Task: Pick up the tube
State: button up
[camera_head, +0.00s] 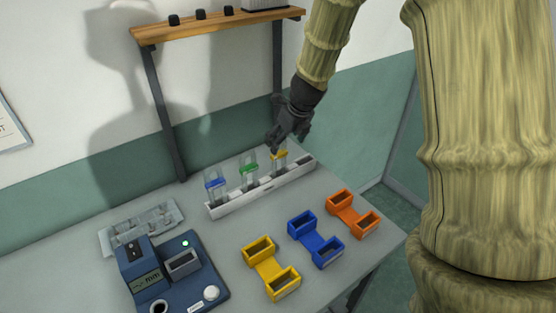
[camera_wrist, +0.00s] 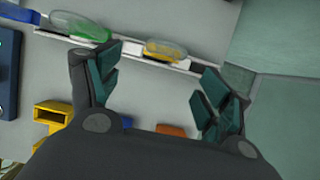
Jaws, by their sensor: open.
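Three clear tubes stand in a white rack (camera_head: 228,208) on the grey table. One has a blue band (camera_head: 214,184), one a green band (camera_head: 248,168), and the right one a yellow band (camera_head: 280,154). In the wrist view the yellow-banded tube (camera_wrist: 165,49) lies ahead of the gap between my fingers, and the green-banded tube (camera_wrist: 82,27) is to the left. My gripper (camera_head: 277,140) is at the top of the yellow-banded tube and partly covers it. In the wrist view my gripper (camera_wrist: 155,88) is open, with nothing between its fingers.
A blue device (camera_head: 200,285) stands at the front left, beside a clear tray (camera_head: 142,227). Yellow (camera_head: 264,269), blue (camera_head: 316,239) and orange (camera_head: 352,213) holders sit in front of the rack. A wooden shelf (camera_head: 215,24) is behind.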

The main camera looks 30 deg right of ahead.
aim_at(280, 153)
jog(key=x, duration=0.4)
jog(key=shift+w+f+p, duration=0.1)
jog(key=shift+f+p, duration=0.15)
jog(key=shift+p, duration=0.1)
jog(key=shift+f, duration=0.3)
jog(key=p+x, duration=0.2)
jog(key=x, duration=0.1)
jog(key=shift+w+d+f, duration=0.15)
jog(key=shift+w+d, duration=0.05)
jog(key=shift+w, duration=0.05)
jog(key=shift+w+f, duration=0.3)
jog(key=shift+f, duration=0.4)
jog(key=shift+a, duration=0.1)
jog(key=c, duration=1.1)
